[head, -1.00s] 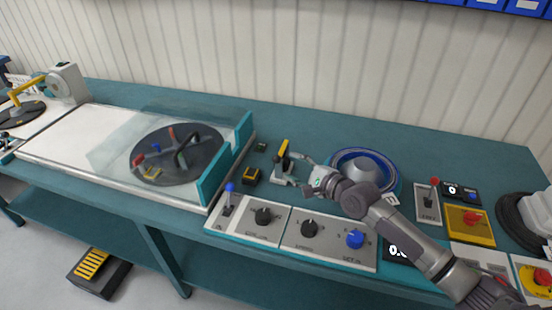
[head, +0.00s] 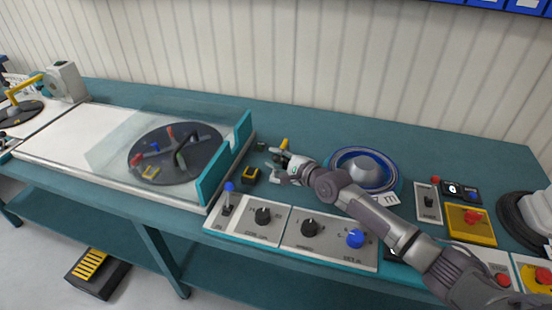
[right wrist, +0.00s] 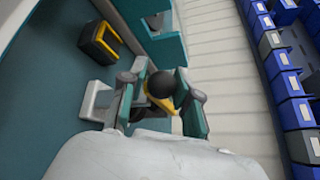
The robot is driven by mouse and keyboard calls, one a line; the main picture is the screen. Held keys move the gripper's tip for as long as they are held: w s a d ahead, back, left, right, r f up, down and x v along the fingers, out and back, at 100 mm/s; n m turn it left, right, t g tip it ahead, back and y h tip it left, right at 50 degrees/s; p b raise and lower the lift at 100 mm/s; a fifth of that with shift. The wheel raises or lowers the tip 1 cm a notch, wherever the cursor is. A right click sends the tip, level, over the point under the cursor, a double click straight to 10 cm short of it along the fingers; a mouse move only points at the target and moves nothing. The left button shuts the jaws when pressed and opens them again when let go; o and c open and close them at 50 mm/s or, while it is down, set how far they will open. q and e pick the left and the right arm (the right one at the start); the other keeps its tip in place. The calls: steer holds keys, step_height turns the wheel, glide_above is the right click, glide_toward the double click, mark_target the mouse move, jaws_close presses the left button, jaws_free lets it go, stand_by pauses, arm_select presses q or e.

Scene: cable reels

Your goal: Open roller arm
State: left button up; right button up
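The roller arm is yellow with a black round end and stands on a small light bracket on the bench. In the head view only its yellow top (head: 284,143) shows above my right gripper (head: 277,160). In the right wrist view the yellow arm and its black end (right wrist: 160,84) lie between the two fingers of my right gripper (right wrist: 158,100). The fingers are apart, one on each side; whether either touches the arm I cannot tell. Part of the light bracket (right wrist: 97,100) shows beside the left finger. My left gripper is not in view.
A yellow-and-black block (head: 250,175) sits left of the gripper. A clear-covered machine with a dark disc (head: 190,170) stands further left, with a teal end wall (head: 225,165). A blue-rimmed reel (head: 365,168) is behind my right arm. Knob panels (head: 300,232) line the front edge.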

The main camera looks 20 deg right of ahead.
jaws_close()
steer(key=shift+r, duration=0.1)
